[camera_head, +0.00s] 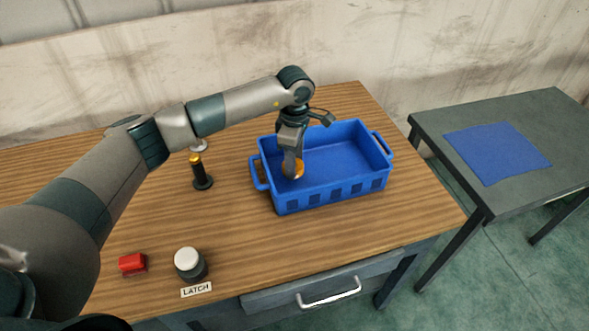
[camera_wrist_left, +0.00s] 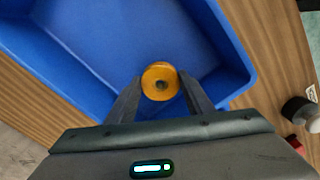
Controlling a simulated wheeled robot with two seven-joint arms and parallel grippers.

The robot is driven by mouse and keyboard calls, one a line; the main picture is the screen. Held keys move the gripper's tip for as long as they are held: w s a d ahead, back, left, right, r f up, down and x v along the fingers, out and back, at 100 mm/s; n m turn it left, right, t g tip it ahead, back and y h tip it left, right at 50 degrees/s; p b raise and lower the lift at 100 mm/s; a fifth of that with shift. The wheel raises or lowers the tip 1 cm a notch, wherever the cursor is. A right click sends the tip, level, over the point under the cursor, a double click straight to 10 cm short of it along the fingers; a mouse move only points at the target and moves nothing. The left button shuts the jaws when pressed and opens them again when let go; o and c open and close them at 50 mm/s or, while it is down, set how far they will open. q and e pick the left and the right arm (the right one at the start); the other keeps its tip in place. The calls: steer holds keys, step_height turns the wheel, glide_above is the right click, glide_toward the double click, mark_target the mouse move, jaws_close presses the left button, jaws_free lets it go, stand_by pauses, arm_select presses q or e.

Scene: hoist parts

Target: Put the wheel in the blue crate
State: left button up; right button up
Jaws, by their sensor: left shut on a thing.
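The blue crate (camera_head: 345,190) stands on the wooden table, and its inside also shows in the left wrist view (camera_wrist_left: 110,35). The wheel (camera_head: 297,170) is orange-yellow with a dark centre hole. It is between the fingers of my left gripper (camera_head: 290,172), inside the crate's outline at its left end. In the left wrist view the wheel (camera_wrist_left: 160,80) sits between the two fingertips, with the blue crate floor behind it. My left gripper is shut on the wheel. I cannot tell whether the wheel touches the crate floor. My right gripper is not in view.
A black post with a yellow top (camera_head: 200,172) stands left of the crate, with a pale round part (camera_head: 198,145) behind it. A red block (camera_head: 132,263), a white-topped knob (camera_head: 189,262) and a LATCH label (camera_head: 196,289) are near the front. A grey table (camera_head: 450,135) bears a blue mat (camera_head: 497,152).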

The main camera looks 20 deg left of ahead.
arm_select(q)
steer(key=shift+f+p, duration=0.7)
steer(key=shift+f, duration=1.1)
steer(key=shift+f, duration=0.15)
steer(key=o, duration=1.5)
